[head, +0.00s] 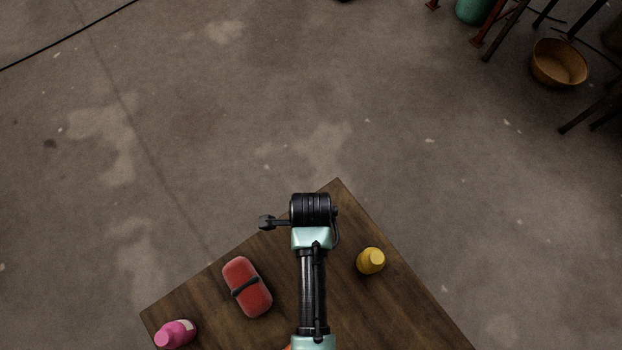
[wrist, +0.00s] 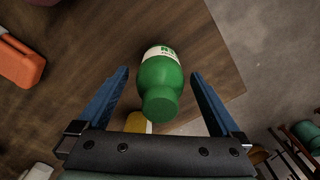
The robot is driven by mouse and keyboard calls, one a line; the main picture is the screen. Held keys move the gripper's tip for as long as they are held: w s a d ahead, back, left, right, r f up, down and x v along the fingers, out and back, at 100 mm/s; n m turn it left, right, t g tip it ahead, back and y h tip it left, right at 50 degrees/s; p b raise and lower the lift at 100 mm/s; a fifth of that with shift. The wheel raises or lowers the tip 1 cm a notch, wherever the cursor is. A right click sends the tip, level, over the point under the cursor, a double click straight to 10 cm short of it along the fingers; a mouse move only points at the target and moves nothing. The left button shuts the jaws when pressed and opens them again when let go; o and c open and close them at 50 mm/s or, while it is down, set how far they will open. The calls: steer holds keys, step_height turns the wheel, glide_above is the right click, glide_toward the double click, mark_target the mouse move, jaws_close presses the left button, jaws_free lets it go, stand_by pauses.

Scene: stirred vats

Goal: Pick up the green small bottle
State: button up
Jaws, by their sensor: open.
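The green small bottle (wrist: 160,78) shows in the wrist view, with its green cap toward me and a white label with green print at its far side. It is over the dark wooden table (wrist: 195,40). My gripper (wrist: 159,75) is open, with one blue finger to the left of the bottle and one to the right. Gaps show on both sides, and neither finger appears to touch it. In the head view the green bottle is not visible, and my arm covers the middle of the table.
A red case with a dark band (head: 247,287), a pink bottle (head: 176,334) and a yellow bottle (head: 371,261) are on the table. A yellow thing (wrist: 138,122) shows partly behind the green bottle's cap. A wooden bowl (head: 558,63) and metal-legged stands are on the floor at upper right.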

steer(key=shift+f, duration=0.35)
steer(key=shift+c, duration=0.2)
jaws_close()
